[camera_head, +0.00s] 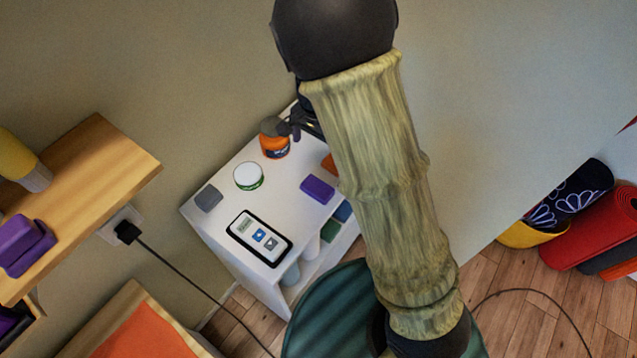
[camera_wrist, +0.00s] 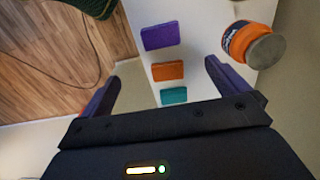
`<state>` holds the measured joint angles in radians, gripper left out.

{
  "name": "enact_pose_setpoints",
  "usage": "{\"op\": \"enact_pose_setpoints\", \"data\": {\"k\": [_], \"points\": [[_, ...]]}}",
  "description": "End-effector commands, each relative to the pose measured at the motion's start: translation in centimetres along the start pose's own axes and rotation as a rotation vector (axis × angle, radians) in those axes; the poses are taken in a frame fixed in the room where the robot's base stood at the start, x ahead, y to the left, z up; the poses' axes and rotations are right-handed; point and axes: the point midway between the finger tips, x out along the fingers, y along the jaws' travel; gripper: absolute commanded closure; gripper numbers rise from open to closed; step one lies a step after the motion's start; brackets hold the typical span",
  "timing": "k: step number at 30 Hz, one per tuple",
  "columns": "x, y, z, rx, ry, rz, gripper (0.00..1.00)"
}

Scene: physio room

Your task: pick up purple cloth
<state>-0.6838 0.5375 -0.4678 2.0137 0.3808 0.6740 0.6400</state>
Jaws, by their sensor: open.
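The purple cloth (camera_head: 317,188) is a small flat folded rectangle on the white cabinet top, left of my arm in the head view. In the wrist view the purple cloth (camera_wrist: 160,36) lies beyond the fingertips, near the left edge of the white top. My gripper (camera_wrist: 162,72) is open and empty, its two dark fingers apart. An orange folded cloth (camera_wrist: 168,71) and a teal one (camera_wrist: 173,96) show between the fingers, below the purple one in the picture. In the head view my gripper (camera_head: 305,122) is a dark shape partly hidden behind my arm.
An orange jar with a grey lid (camera_wrist: 252,45) stands right of the cloths. A white-lidded tub (camera_head: 248,176), a grey block (camera_head: 208,197) and a tablet-like device (camera_head: 260,238) are also on the cabinet top (camera_head: 285,198). Purple blocks (camera_head: 25,243) sit on a wooden shelf at left.

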Motion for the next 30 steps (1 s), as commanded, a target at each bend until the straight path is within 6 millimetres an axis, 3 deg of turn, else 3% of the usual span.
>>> {"op": "enact_pose_setpoints", "data": {"k": [14, 30], "points": [[0.9, -0.3, 0.1, 0.009, -0.001, 0.004, 0.00], [10.0, -0.1, 0.1, 0.010, -0.001, 0.005, 0.00]]}}
